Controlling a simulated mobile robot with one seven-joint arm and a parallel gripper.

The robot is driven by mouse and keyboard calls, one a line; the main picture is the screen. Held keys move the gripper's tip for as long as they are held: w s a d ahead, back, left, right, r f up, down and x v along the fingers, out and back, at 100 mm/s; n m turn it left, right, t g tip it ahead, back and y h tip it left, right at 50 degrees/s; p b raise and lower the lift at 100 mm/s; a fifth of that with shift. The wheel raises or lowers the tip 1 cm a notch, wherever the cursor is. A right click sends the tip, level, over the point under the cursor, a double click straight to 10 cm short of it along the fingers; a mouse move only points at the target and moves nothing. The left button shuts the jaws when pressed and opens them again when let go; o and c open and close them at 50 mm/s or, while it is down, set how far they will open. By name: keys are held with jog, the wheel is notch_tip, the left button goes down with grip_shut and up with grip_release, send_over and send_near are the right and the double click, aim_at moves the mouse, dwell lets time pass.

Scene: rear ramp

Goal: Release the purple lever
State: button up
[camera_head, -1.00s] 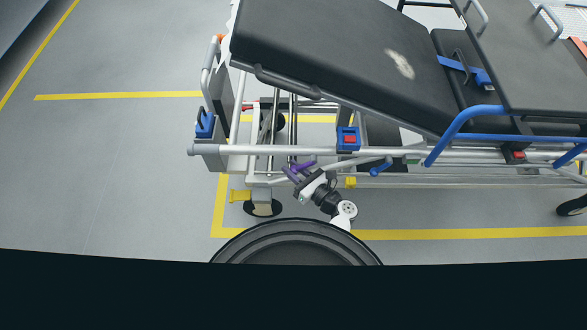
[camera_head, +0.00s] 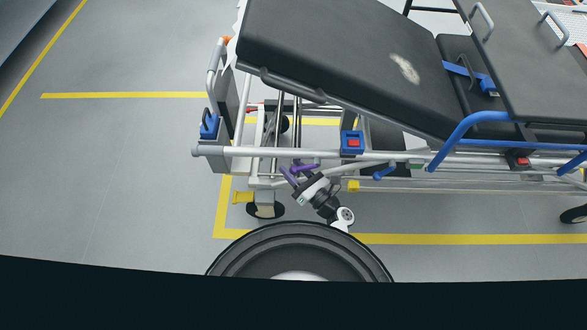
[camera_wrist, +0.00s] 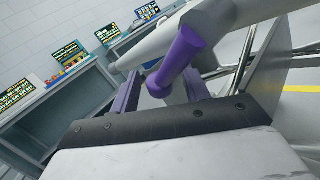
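The purple lever (camera_wrist: 182,52) is a short rod with a rounded end, below the stretcher's grey side tube (camera_wrist: 225,25) in the wrist view. My gripper (camera_wrist: 160,88) is open, with its purple-grey fingers apart.
The stretcher (camera_head: 340,60) with a black mattress fills the upper right, with blue side rails (camera_head: 470,120) and a red-and-blue latch (camera_head: 352,142). Grey floor with yellow lines (camera_head: 120,95) is clear at left. Workbenches (camera_wrist: 70,105) stand behind in the wrist view.

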jog(key=b+v, duration=0.2)
jog(key=v, duration=1.2)
jog(key=shift+a, duration=0.1)
